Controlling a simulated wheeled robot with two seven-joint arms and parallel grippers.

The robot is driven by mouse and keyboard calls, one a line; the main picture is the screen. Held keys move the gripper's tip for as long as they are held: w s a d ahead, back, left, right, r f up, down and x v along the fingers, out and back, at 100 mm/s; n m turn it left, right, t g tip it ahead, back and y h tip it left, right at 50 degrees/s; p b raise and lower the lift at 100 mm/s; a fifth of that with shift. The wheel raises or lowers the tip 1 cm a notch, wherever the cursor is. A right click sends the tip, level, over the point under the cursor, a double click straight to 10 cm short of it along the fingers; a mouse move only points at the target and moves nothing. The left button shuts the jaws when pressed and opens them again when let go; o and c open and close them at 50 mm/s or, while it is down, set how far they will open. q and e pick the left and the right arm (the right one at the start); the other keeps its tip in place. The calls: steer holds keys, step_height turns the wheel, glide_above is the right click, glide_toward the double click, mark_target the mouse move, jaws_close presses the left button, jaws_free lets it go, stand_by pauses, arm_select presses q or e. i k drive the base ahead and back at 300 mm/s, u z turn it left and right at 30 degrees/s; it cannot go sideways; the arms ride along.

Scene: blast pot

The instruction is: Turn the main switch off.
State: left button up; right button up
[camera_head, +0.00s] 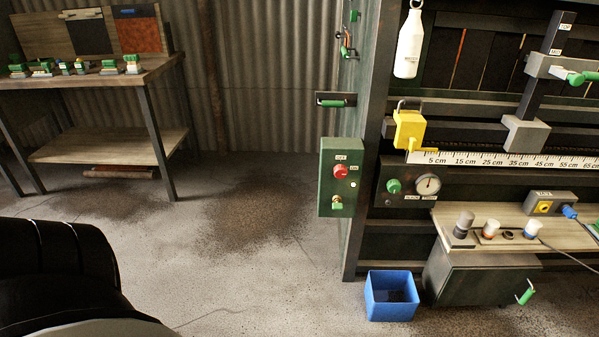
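A green switch box (327,187) is fixed to the left end of the machine frame, near the middle of the view. On its front is a round red knob (340,171) with small labels above it and to its right. The upper label seems to read OFF and the right one ON. Which way the knob points is too small to tell. A small green and brass part (337,203) sits below the knob. Neither of my grippers shows in this view, and nothing touches the box.
A blue bin (391,296) stands on the floor right of the box. A green handle (331,102) sticks out above it. A gauge (428,185) and a green knob (393,186) are to the right. A workbench (100,76) stands at the left. The floor (240,270) between is clear.

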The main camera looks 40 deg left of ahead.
mark_target(339, 171)
steer(key=u, duration=1.9)
steer(key=i, duration=1)
steer(key=z, duration=0.1)
